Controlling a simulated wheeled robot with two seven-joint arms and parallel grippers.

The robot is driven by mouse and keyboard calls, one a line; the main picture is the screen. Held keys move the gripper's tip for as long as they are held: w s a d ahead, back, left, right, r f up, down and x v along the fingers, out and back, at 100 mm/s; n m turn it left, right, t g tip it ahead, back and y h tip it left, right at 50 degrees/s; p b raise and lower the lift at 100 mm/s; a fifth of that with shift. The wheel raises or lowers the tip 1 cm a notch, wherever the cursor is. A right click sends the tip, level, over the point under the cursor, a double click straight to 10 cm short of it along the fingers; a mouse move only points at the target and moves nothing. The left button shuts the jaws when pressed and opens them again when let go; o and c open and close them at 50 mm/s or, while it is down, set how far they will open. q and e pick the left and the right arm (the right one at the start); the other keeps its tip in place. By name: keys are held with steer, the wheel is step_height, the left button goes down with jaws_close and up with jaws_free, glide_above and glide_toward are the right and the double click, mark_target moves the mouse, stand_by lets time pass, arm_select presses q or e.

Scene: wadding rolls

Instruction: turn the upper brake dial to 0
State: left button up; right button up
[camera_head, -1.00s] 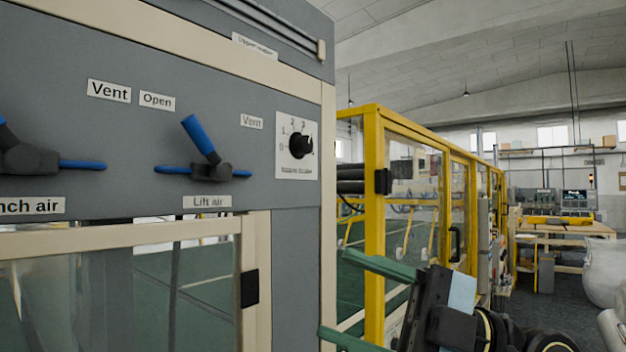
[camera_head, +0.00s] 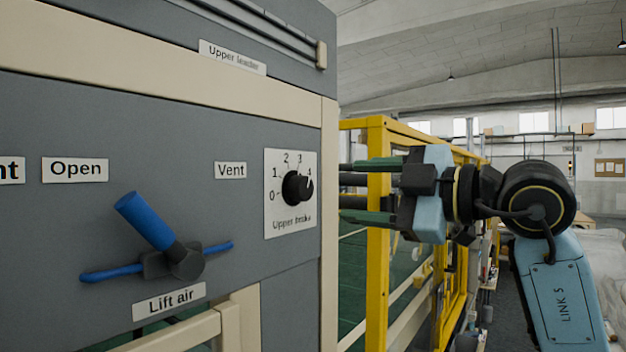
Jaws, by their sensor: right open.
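The upper brake dial (camera_head: 297,188) is a black round knob on a white plate (camera_head: 290,219) marked 0 to 4 and labelled "Upper brake". The plate is near the right edge of the grey panel. The knob's light mark appears to point up and right, near 4. My right gripper (camera_head: 345,191) comes in from the right, level with the dial. Its two green fingers are spread apart, one above the other, and point left toward the panel's edge. They are empty and apart from the knob. Whether the edge hides their tips is unclear. My left gripper is out of view.
A blue "Lift air" lever (camera_head: 147,222) sticks out of the panel, left of and below the dial. A cream edge post (camera_head: 328,200) borders the panel. A yellow-framed guard (camera_head: 377,260) stands behind my right gripper.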

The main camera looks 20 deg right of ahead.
mark_target(307, 189)
steer(key=p+x, duration=0.2)
steer(key=x, duration=0.7)
steer(key=shift+d+f, duration=0.1)
steer(key=c, duration=1)
